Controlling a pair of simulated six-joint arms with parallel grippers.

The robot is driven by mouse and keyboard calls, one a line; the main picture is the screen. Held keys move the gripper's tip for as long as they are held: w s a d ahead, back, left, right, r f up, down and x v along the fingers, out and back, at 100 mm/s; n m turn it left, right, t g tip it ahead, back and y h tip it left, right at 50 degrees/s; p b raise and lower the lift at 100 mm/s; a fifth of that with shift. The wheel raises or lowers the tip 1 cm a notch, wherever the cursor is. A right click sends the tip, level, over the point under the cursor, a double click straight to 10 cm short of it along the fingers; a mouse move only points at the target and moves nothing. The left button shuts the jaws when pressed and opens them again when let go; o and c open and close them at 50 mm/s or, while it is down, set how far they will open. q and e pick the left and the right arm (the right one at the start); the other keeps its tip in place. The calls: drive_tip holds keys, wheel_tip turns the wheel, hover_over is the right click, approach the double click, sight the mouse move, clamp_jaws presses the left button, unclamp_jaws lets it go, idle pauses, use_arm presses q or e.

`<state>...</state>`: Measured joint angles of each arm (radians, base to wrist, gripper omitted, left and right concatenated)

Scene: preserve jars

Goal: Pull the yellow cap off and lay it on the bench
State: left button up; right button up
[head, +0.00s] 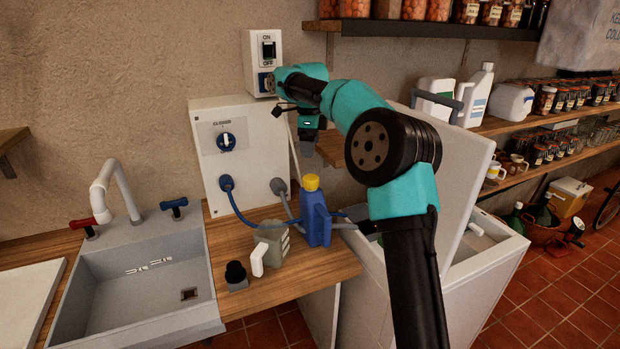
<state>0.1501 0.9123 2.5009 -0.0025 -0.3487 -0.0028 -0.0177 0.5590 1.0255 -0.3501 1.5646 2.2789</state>
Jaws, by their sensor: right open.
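My left gripper is out of view.
A grey-green container (270,245) and a small black knob-like object (236,274) stand left of the bottle. A blue hose (262,222) runs behind from the wall panel (245,150). The sink (140,290) lies left; bare bench is in front.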

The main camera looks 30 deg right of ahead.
sight(310, 177)
wheel_tip(310, 177, down, 12)
drive_tip(key=shift+r, duration=0.25)
drive_tip(key=shift+c, duration=0.2)
drive_tip(key=shift+r, duration=0.1)
drive_tip(key=c, duration=1.1)
